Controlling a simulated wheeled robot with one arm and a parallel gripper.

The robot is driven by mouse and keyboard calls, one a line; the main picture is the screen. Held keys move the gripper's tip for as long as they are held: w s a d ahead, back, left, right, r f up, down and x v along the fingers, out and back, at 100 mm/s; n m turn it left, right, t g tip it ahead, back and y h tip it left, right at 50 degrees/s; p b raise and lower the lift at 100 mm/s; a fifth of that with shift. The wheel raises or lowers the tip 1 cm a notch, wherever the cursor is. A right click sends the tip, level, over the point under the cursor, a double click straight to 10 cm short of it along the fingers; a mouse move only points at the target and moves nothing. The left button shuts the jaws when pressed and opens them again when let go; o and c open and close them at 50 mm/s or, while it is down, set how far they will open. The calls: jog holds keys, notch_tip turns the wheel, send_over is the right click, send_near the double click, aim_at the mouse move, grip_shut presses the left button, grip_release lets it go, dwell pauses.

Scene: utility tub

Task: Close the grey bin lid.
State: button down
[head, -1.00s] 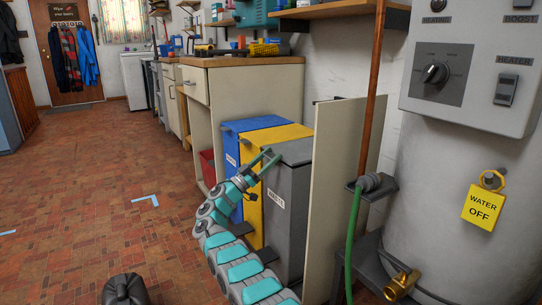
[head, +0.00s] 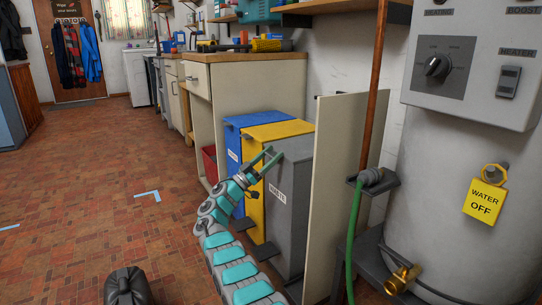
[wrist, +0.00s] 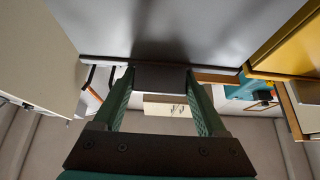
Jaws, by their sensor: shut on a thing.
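The grey bin (head: 294,215) with a WASTE label stands at the right end of a row of bins. Its grey lid (head: 293,147) is at the top, and I cannot tell how large any gap under it is. My gripper (head: 275,157) is at the lid's front edge, reaching up from the lower left. In the wrist view, my gripper (wrist: 160,80) has its two green fingers on either side of a dark grey block at the edge of a broad grey surface (wrist: 190,30), which looks like the lid. The fingers are shut on that edge.
A yellow bin (head: 251,205) and a blue bin (head: 232,150) stand left of the grey one. A pale upright panel (head: 335,190) stands close on its right. A water heater (head: 455,210) and green hose (head: 355,230) are further right. The brick floor (head: 90,190) at left is open.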

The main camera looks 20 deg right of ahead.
grip_release()
jog(key=shift+d+f, duration=0.2)
jog(key=shift+f, duration=0.3)
jog(key=shift+a+f, duration=0.1)
jog(key=v, duration=0.7)
jog(key=shift+a+r, duration=0.25)
jog(key=shift+a, duration=0.25)
jog(key=shift+s, duration=0.1)
